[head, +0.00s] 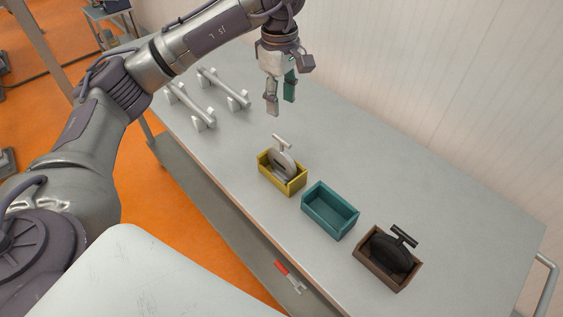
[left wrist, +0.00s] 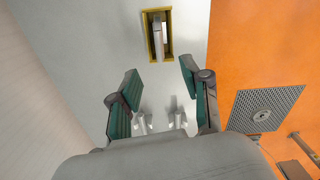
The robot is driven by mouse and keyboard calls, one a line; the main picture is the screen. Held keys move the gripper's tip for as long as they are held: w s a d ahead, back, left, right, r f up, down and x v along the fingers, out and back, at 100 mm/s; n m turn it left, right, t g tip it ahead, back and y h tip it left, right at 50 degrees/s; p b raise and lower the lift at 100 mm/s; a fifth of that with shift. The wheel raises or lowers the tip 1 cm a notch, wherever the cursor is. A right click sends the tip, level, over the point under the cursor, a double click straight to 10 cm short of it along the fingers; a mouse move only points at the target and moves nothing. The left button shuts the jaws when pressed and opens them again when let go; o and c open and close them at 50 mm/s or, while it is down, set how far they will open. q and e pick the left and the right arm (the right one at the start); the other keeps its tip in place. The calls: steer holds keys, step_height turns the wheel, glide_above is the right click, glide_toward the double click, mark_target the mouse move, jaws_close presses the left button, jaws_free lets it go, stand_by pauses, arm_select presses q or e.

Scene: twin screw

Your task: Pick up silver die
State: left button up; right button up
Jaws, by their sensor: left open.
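The silver die (head: 283,160) stands upright in a yellow box (head: 295,187) on the grey table, its T-shaped handle on top. In the left wrist view the die (left wrist: 158,32) lies ahead of the fingers, inside the yellow box (left wrist: 170,57). My left gripper (head: 280,104) is open and empty, with its green-padded fingers pointing down above the table, behind the box in the head view. It is apart from the die. The open fingers (left wrist: 159,73) also show in the left wrist view. My right gripper is not in view.
An empty teal box (head: 345,231) stands right of the yellow box, then a brown box (head: 366,262) with a black die (head: 391,254). Two white-footed bar stands (head: 223,89) are at the far left. A red-handled wrench (head: 290,276) lies on the lower shelf. A wall runs behind.

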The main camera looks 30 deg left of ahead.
mark_target(282, 139)
arm_select(q)
steer(key=f+p, duration=0.2)
steer(key=f, duration=0.6)
steer(key=shift+a+f, duration=0.15)
steer(key=shift+a, duration=0.05)
steer(key=shift+f+p, duration=0.25)
steer(key=shift+p, duration=0.05)
steer(key=f+p, duration=0.2)
steer(key=f, duration=0.1)
steer(key=shift+w+d+f, duration=0.15)
steer(key=shift+d+f, duration=0.05)
steer(key=shift+f, duration=0.7)
jaws_close()
steer(key=shift+r, duration=0.1)
